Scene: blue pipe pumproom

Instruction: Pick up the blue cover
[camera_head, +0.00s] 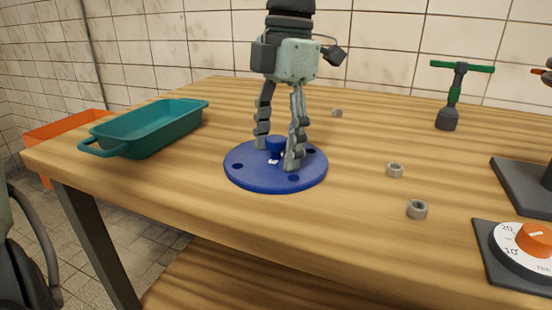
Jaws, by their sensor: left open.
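The blue cover (252,175) is a flat round disc with several dark holes near its rim and a short blue knob (276,144) at its middle. It lies flat on the wooden table. My left gripper (278,156) points straight down over the cover. Its two fingers are open, one on each side of the knob, with the tips low near the disc. I cannot tell whether the fingertips touch the disc or the knob. The right gripper is not clearly in view.
A teal tray (163,134) stands at the table's left, with an orange bin (66,129) beyond the edge. Several nuts (417,209) lie to the right. A green-handled tool (455,92) stands at the back right. A dial with an orange knob (534,239) is at the front right.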

